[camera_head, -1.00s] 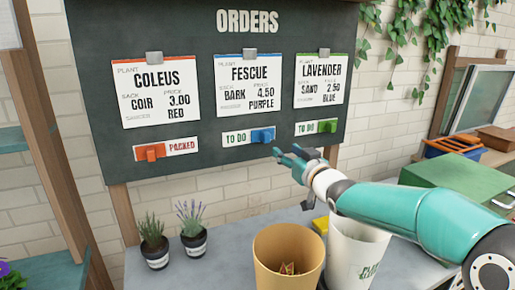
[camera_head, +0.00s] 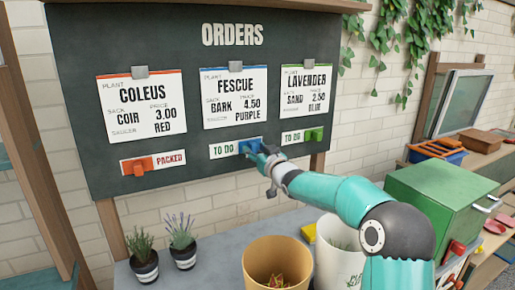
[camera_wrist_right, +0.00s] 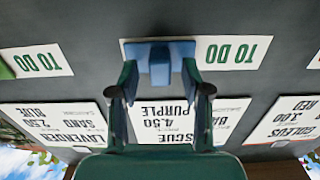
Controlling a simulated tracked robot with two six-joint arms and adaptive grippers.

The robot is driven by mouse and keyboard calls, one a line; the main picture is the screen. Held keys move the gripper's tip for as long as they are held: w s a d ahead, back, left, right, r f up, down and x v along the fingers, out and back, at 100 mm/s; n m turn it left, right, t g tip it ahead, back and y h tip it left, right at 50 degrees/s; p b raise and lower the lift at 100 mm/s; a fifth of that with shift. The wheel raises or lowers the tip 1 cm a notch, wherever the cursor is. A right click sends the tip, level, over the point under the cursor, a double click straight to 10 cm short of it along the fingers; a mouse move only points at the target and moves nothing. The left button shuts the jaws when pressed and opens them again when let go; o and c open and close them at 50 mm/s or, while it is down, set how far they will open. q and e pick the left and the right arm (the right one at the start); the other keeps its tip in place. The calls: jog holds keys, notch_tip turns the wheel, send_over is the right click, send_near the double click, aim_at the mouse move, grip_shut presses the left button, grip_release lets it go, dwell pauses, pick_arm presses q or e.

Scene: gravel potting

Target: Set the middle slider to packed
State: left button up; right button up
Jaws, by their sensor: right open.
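The middle slider's blue knob (camera_head: 247,146) sits at the right end of its strip (camera_head: 222,151), under the Fescue card (camera_head: 235,97) on the dark orders board. The strip reads TO DO. My right gripper (camera_head: 259,153) is at the knob. In the right wrist view, which is upside down, the open fingers of my right gripper (camera_wrist_right: 160,82) stand on either side of the blue knob (camera_wrist_right: 159,62), and I cannot tell whether they touch it. My left gripper is not in view.
The left slider's orange knob (camera_head: 138,166) is at the left, with PACKED showing. The right slider's green knob (camera_head: 314,134) shows TO DO. Below are two potted plants, a tan bin (camera_head: 277,262), a white bin (camera_head: 340,250) and a green box (camera_head: 445,195).

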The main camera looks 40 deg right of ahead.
grip_shut()
dwell(0.3)
